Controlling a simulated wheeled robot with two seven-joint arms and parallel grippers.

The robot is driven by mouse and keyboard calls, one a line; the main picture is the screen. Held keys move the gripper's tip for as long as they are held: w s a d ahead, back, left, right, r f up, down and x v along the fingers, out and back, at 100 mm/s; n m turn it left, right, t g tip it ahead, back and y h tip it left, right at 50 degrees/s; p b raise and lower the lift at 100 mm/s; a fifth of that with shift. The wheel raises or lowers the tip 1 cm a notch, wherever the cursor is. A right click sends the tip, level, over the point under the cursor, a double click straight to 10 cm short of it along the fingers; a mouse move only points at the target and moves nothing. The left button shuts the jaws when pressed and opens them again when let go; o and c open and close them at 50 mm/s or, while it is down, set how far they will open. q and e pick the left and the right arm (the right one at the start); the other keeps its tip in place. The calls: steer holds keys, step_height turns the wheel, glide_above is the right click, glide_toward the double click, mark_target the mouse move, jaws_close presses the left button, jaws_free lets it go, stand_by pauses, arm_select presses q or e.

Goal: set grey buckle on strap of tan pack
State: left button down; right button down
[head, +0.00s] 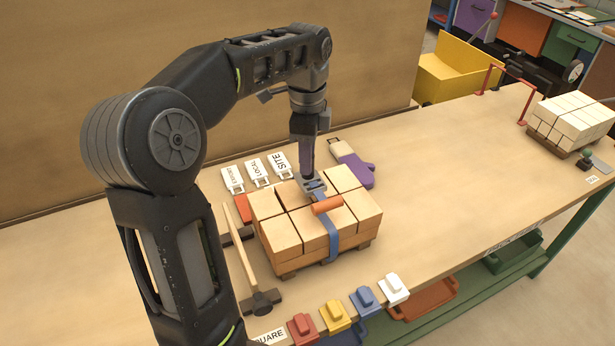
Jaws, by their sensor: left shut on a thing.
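The tan pack (281,236) is a block of tan bricks on a low wooden pallet near the middle of the table. A blue strap (333,243) runs over its top and down its front side. The grey buckle (315,187) is at the strap's upper part, over the top of the pack. My left gripper (311,178) points straight down and is shut on the grey buckle. I cannot tell whether the buckle touches the strap. An orange roll-shaped piece (327,205) lies across the strap just in front of the buckle. My right gripper is not in view.
White tags (257,171) lie behind the pack, with a purple-handled tool (356,168) to their right. A hammer (258,290) lies to the left. Coloured blocks (336,315) line the front edge. A pale brick pack (571,120) stands far right; the table between is clear.

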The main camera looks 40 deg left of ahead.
arm_select(q)
steer(key=shift+r, duration=0.1)
step_height(320, 180, down, 4)
steer(key=shift+r, duration=0.25)
steer(key=shift+f, duration=0.15)
steer(key=shift+f, duration=0.2)
steer(key=c, duration=1.1)
jaws_free()
steer(key=shift+c, duration=0.2)
